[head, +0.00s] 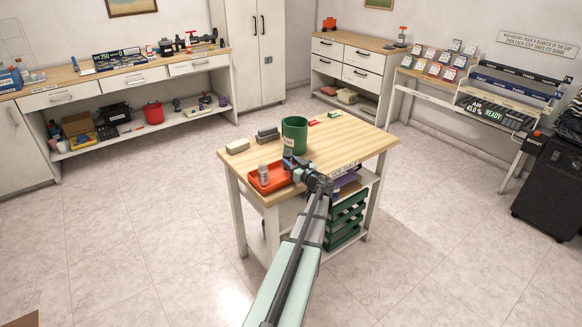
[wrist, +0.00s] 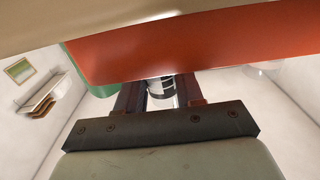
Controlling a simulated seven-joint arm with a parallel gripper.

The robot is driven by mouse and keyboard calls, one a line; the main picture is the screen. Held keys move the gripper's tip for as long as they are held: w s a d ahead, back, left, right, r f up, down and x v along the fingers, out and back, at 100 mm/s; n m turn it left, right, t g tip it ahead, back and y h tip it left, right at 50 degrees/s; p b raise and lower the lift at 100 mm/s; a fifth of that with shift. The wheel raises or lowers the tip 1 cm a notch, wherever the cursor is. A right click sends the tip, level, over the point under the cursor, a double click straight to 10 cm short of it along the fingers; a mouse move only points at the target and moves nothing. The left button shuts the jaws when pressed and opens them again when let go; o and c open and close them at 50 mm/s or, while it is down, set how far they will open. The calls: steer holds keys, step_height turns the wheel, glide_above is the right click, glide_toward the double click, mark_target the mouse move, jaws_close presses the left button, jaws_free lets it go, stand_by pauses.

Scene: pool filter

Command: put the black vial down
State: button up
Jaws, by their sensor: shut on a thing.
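My gripper (head: 291,164) is over the near left part of the wooden table, at the right end of the orange-red tray (head: 256,186). It is shut on the black vial (head: 288,153), which has a pale band. The vial also shows between the fingers in the wrist view (wrist: 161,94), where the tray (wrist: 200,45) hides part of it. From these views I cannot tell whether the vial touches the tray. A grey-white vial (head: 263,173) stands in the left part of the tray.
A large green pot (head: 294,135) stands just behind my gripper. Grey blocks (head: 267,134) and a beige block (head: 237,146) lie on the table (head: 350,140) left of it. Small red and green items (head: 334,114) lie behind. The right part of the tabletop is clear.

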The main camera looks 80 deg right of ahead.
steer(key=shift+f, duration=0.85)
steer(key=shift+f, duration=0.1)
steer(key=o, duration=1.1)
steer(key=shift+c, duration=0.2)
steer(key=v, duration=1.2)
steer(key=shift+r, duration=0.2)
